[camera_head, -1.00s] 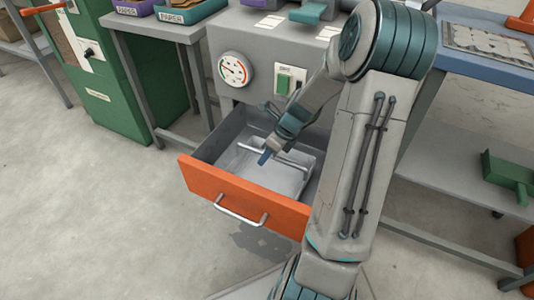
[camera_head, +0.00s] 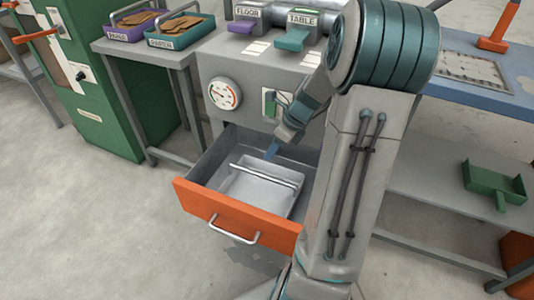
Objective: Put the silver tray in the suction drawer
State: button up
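The silver tray (camera_head: 252,191), shallow with a bar handle across it, lies inside the open suction drawer. The drawer has an orange front (camera_head: 236,218) with a metal pull handle and grey walls. My gripper (camera_head: 272,151) is above the tray, near its back edge, with its blue fingertip apart from the tray's handle. I see the gripper side-on, so the gap between its fingers is hidden. My arm covers the drawer's right side.
The grey machine above the drawer carries a gauge (camera_head: 224,93) and a green switch, partly behind my gripper. Labelled purple (camera_head: 132,28) and teal (camera_head: 178,33) bins stand at upper left. A green dustpan (camera_head: 494,182) lies on the right shelf. Floor in front of the drawer is clear.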

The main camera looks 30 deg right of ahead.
jog(key=s+a+r+n+h, duration=0.2)
jog(key=s+a+r+n, duration=0.2)
jog(key=s+a+n, duration=0.4)
jog(key=s+a+r+n+g+h, duration=0.1)
jog(key=s+a+n, duration=0.6)
jog(key=n, duration=1.4)
notch_tip(320, 180, up, 3)
jog(key=shift+s+a+f+h, duration=0.15)
jog(key=shift+s+a+h, duration=0.35)
jog(key=shift+h, duration=0.3)
jog(key=shift+w, duration=0.1)
